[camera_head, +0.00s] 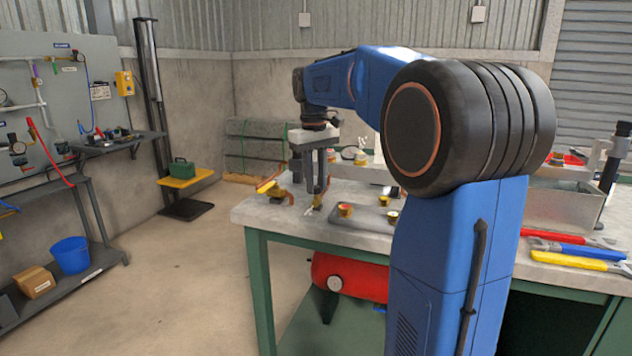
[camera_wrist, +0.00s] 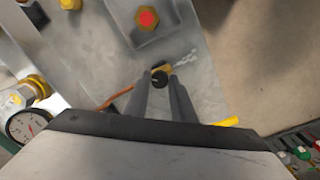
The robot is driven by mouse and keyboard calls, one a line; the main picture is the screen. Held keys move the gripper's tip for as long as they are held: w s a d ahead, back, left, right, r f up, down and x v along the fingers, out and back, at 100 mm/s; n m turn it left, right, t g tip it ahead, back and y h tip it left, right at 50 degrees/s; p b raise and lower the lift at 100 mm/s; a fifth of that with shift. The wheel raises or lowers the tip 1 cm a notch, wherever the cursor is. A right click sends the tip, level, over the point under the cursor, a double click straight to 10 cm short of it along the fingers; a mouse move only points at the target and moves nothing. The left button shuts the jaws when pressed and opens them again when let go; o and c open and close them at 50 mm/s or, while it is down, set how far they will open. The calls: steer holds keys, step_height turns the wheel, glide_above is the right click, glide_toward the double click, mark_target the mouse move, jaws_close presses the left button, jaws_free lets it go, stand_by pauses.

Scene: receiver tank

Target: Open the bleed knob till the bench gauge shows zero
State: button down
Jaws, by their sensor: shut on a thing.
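My gripper (camera_head: 317,197) points down over the left end of the bench in the head view. In the wrist view my gripper (camera_wrist: 161,84) has its two fingers closed around a small black knob (camera_wrist: 160,77) on a brass fitting, which I take to be the bleed knob. The fingers hide its sides, and its turn angle cannot be told. A round white-faced gauge (camera_wrist: 28,126) shows at the left of the wrist view, with a reddish needle. Its reading is too small to make out.
A grey plate with a red-topped brass hex fitting (camera_wrist: 148,18) lies close beyond the knob. Orange-handled brass valve parts (camera_head: 270,187) stand left of my gripper. A red tank (camera_head: 350,278) sits under the bench. Red, blue and yellow-handled tools (camera_head: 578,252) lie at the right.

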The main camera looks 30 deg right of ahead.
mark_target(316, 188)
steer(key=n, duration=0.7)
stand_by(0.6)
steer(key=c, duration=1.5)
jaws_free()
steer(key=r, duration=1.7)
steer(key=shift+s+a+r, duration=0.2)
steer(key=shift+s+a, duration=0.05)
steer(key=shift+s, duration=0.05)
